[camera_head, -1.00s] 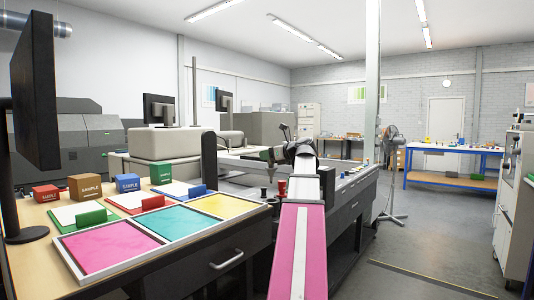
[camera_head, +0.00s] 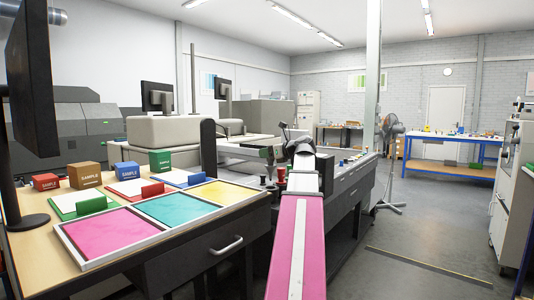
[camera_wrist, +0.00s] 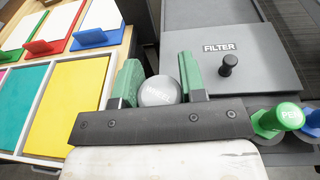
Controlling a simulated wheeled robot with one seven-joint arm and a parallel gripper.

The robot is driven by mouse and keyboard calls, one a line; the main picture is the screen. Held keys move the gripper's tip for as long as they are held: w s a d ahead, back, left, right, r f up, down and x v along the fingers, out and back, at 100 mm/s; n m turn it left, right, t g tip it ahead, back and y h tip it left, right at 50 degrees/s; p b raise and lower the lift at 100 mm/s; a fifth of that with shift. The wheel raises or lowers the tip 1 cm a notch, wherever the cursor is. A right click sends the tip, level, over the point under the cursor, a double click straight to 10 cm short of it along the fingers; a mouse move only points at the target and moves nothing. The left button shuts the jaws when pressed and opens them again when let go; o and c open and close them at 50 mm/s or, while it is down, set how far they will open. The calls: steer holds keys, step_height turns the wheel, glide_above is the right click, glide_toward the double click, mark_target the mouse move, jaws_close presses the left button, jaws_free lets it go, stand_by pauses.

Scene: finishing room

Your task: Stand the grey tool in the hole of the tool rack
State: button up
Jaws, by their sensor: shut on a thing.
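In the wrist view the grey tool (camera_wrist: 158,91) shows as a round grey top with blurred lettering, seen end-on. My gripper (camera_wrist: 160,78) has its green fingers on both sides of this top and is shut on it. The lower part of the grey tool is hidden below its top. A green-topped lettered tool (camera_wrist: 288,116) stands to the right of my gripper, with a blue one (camera_wrist: 312,120) at the picture's edge. I cannot make out the rack's empty hole. In the head view, a red tool (camera_head: 281,173) shows beside my arm.
A dark panel marked FILTER (camera_wrist: 235,58) with a black knob (camera_wrist: 229,63) lies beyond my gripper. The colour tray (camera_wrist: 72,146) and sample cards are on the wooden desk at left. Open floor (camera_head: 420,220) lies at right in the head view.

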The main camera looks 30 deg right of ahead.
steer(key=shift+f, duration=0.15)
steer(key=shift+f, duration=4)
steer(key=o, duration=1)
